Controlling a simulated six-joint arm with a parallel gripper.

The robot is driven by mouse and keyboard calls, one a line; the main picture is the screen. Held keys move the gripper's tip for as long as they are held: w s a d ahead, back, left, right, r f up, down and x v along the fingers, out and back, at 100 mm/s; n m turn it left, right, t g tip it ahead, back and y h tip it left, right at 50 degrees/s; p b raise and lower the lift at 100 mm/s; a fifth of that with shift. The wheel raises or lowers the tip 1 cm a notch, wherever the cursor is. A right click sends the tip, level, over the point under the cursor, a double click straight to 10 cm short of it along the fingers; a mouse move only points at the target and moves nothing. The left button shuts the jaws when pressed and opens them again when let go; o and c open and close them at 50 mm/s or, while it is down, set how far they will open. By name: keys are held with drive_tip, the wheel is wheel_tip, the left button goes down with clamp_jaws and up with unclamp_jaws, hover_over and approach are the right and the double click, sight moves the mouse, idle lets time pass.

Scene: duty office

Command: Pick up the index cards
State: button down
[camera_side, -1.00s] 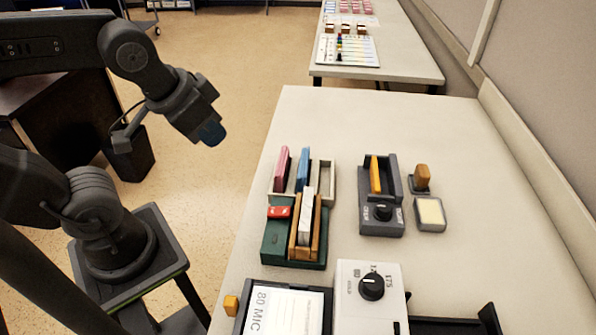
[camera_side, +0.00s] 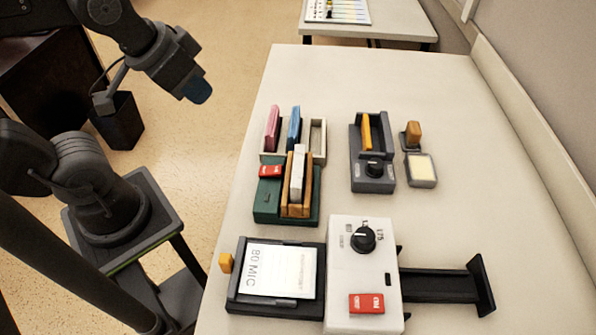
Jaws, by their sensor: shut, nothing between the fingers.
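A white stack that looks like the index cards (camera_side: 298,173) stands upright in a wooden holder (camera_side: 285,208) on a green base (camera_side: 266,206) with a red label or switch. Its separate cards cannot be made out. A pink upright piece (camera_side: 272,128) and a blue upright piece (camera_side: 294,127) stand behind it in a cream divided tray (camera_side: 318,140), whose right compartment is empty. My gripper (camera_side: 198,92) is shut and empty, with a blue tip, in the air left of the table and apart from everything.
A dark grey device (camera_side: 374,181) with an orange bar stands right of the tray, beside a wooden-handled stamp (camera_side: 413,134) and a pale pad (camera_side: 420,168). In front is a white box (camera_side: 347,286) with a knob, between a framed sheet (camera_side: 280,270) and a black tray (camera_side: 440,287). The table's back is clear.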

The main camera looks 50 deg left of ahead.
idle(0.4)
drive_tip(key=c, duration=1)
unclamp_jaws()
drive_tip(key=shift+o, duration=0.2)
drive_tip(key=n+g, duration=0.6)
drive_tip(key=n, duration=0.3)
hover_over(298, 163)
wheel_tip(298, 163, down, 13)
drive_tip(key=shift+r, duration=0.1)
